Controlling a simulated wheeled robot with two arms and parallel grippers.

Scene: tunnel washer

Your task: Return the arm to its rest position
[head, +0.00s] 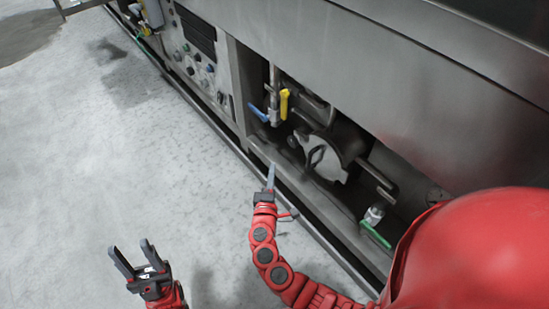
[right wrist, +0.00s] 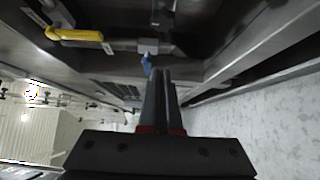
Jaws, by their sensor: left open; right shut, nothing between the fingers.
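My right arm is red and reaches up from the bottom of the head view toward the washer. Its gripper (head: 270,177) points at the washer's open lower bay and sits just in front of the lower frame rail. In the right wrist view the two dark fingers (right wrist: 163,75) lie together with nothing between them. My left gripper (head: 133,262) is at the lower left of the head view, over the floor. Its two dark fingers are spread apart and empty.
The steel washer (head: 390,65) fills the upper right. Its bay holds a blue-handled valve (head: 259,113), a yellow handle (head: 284,104), a round cover (head: 322,158) and a green handle (head: 376,235). A control panel (head: 195,65) is farther left. The grey floor (head: 90,170) is clear.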

